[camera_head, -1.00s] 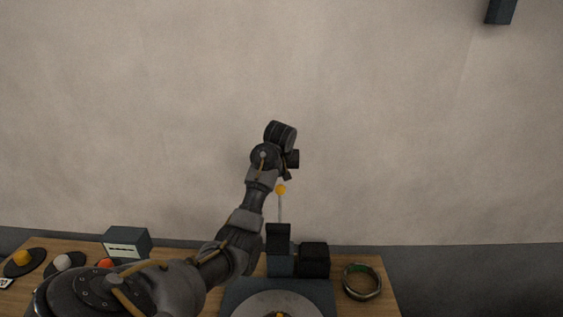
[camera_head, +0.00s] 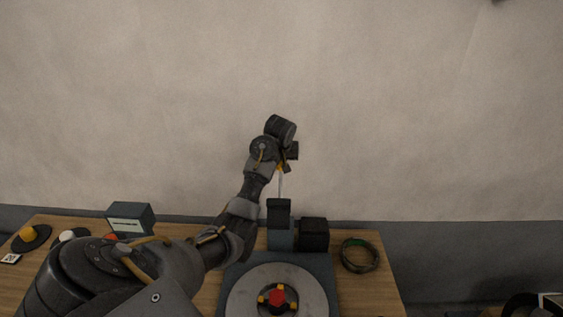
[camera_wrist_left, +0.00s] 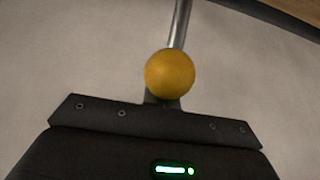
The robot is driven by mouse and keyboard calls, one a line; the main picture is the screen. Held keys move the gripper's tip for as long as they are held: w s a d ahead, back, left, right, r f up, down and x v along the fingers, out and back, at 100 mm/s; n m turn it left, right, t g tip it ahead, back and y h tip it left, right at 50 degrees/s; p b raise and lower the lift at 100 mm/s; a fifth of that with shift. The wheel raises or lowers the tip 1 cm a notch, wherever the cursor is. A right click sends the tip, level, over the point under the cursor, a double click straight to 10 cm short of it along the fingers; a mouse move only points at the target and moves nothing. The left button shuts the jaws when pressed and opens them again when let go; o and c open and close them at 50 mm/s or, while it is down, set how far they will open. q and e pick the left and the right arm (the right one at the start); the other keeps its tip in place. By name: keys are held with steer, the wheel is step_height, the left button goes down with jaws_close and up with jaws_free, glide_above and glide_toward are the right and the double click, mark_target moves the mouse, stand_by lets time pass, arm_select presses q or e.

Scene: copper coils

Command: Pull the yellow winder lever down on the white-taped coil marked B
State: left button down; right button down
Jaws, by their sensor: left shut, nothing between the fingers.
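The winder lever is a thin grey rod (camera_head: 281,187) that stands upright on a dark block, with a yellow ball knob (camera_head: 280,167) at its top. My left gripper (camera_head: 286,168) is at the knob in the head view and is shut with nothing held. In the left wrist view, the yellow knob (camera_wrist_left: 170,74) is large, just in front of the gripper's dark front edge. I cannot tell whether they touch. Below the lever is a winder with a grey disc (camera_head: 240,297) and a red centre. No white-taped coil or B mark is readable. My right gripper is not in view.
A dark greenish ring coil (camera_head: 360,254) lies at the table's right side. A black box (camera_head: 313,234) stands beside the lever block. A labelled grey box (camera_head: 131,219), a yellow button (camera_head: 27,233) and a white button (camera_head: 67,236) are at left. A wall rises behind.

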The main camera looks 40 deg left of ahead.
mark_target(279, 208)
arm_select(q)
steer(key=shift+s+d+r, duration=0.1)
steer(key=shift+s+d, duration=0.95)
steer(key=shift+s, duration=0.2)
steer(key=shift+s+d, duration=1)
steer(key=shift+s, duration=0.2)
steer(key=shift+s+d+f, duration=0.25)
steer(key=shift+s+d, duration=0.45)
steer(key=shift+s, duration=0.1)
steer(key=shift+s+d+f, duration=0.3)
steer(key=shift+s+d, duration=0.35)
steer(key=shift+s, duration=0.15)
steer(key=shift+s+d+f, duration=0.25)
steer(key=shift+s+d, duration=0.45)
steer(key=shift+s, duration=0.1)
steer(key=shift+s+d+f, duration=0.85)
steer(key=shift+s+d, duration=0.05)
steer(key=shift+s, duration=0.15)
steer(key=shift+s+d+f, duration=0.85)
steer(key=shift+s, duration=0.2)
